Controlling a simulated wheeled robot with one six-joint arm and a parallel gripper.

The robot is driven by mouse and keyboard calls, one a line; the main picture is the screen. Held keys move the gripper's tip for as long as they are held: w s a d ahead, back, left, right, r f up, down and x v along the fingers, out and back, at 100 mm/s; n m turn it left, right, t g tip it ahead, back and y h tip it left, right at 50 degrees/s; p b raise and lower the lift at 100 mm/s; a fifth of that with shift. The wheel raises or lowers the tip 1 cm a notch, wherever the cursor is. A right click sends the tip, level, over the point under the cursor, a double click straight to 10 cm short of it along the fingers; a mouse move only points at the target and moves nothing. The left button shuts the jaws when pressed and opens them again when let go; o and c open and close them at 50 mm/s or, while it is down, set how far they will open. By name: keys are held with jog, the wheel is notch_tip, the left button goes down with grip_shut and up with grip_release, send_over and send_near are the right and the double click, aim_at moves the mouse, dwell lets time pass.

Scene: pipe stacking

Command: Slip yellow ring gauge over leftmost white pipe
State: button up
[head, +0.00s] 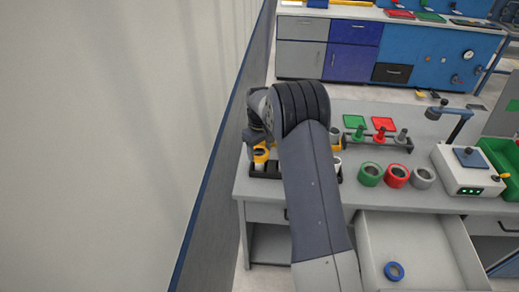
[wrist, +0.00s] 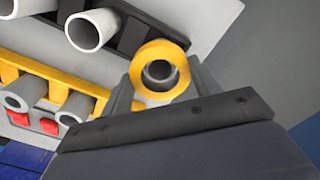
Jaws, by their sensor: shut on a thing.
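The yellow ring gauge (wrist: 137,70) is in the middle of the wrist view, between the fingers of my gripper (wrist: 161,88), which is shut on it. A grey-white pipe end (wrist: 146,73) with a dark bore shows through the ring's opening. I cannot tell whether the ring is around that pipe or only in line with it. In the head view my arm hides most of the pipes and my gripper.
Green (head: 370,174), red (head: 396,176) and grey (head: 423,177) rings stand right of my arm. A grey box (head: 468,180) with a blue pad is farther right. An open drawer (head: 440,238) holds a blue ring (head: 394,271). A wall (head: 180,110) is close on the left.

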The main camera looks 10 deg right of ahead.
aim_at(259, 155)
jog(key=shift+f, duration=0.4)
dwell(0.3)
jog(key=o, duration=1.1)
jog(key=shift+o, duration=0.2)
jog(key=shift+r, duration=0.1)
notch_tip(259, 155, up, 11)
jog(key=b, duration=0.2)
jog(key=shift+f, duration=0.2)
notch_tip(259, 155, down, 11)
jog(key=shift+r+p, duration=0.1)
jog(key=shift+p, duration=0.7)
